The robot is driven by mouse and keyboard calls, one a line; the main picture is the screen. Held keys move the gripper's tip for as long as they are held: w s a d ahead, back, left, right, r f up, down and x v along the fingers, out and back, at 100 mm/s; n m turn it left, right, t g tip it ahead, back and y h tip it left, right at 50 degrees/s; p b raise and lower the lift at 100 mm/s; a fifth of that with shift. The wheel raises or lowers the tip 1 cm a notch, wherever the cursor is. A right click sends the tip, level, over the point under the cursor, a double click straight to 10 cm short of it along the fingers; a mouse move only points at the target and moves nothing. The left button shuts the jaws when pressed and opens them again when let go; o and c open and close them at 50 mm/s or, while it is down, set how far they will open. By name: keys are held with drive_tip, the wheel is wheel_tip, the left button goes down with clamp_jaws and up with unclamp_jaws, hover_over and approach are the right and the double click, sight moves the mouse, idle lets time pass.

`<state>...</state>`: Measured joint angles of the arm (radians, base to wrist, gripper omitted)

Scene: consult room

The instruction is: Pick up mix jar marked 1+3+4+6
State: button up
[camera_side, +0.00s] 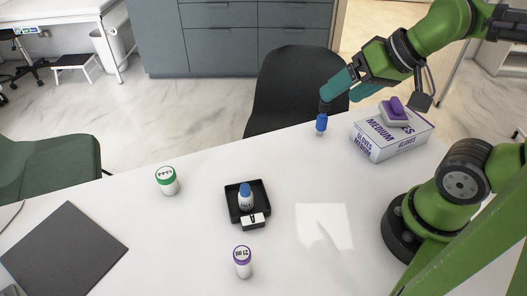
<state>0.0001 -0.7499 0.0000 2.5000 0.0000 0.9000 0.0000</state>
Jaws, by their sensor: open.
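A white jar with a green band (167,182) stands upright on the table at the left; the marking on its top is too small to read surely. A white jar with a purple band (243,264) stands upright at the front; its top marking is also unclear. A blue-capped white bottle (246,199) stands in a small black tray (232,212) between them. My gripper (342,95) has teal fingers and is open, at the table's far right edge, well away from both jars. A small blue-topped item (320,125) shows just below one finger; whether they touch is unclear.
A glove box (392,138) with a purple and grey object (396,110) on it stands right of my gripper. A white card (253,221) is at the tray's front. A dark grey mat (65,248) lies at the left. The table between tray and glove box is clear.

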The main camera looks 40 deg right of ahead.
drive_tip(key=n+g, duration=0.3)
drive_tip(key=n, duration=0.5)
approach(168, 175)
drive_tip(key=x, duration=0.7)
drive_tip(key=shift+s+d+f, duration=0.15)
drive_tip(key=shift+d+f, duration=0.1)
drive_tip(key=shift+w+x, duration=0.2)
drive_tip(key=shift+x, duration=2.5)
drive_tip(key=shift+a+r, duration=0.1)
drive_tip(key=shift+a, duration=0.1)
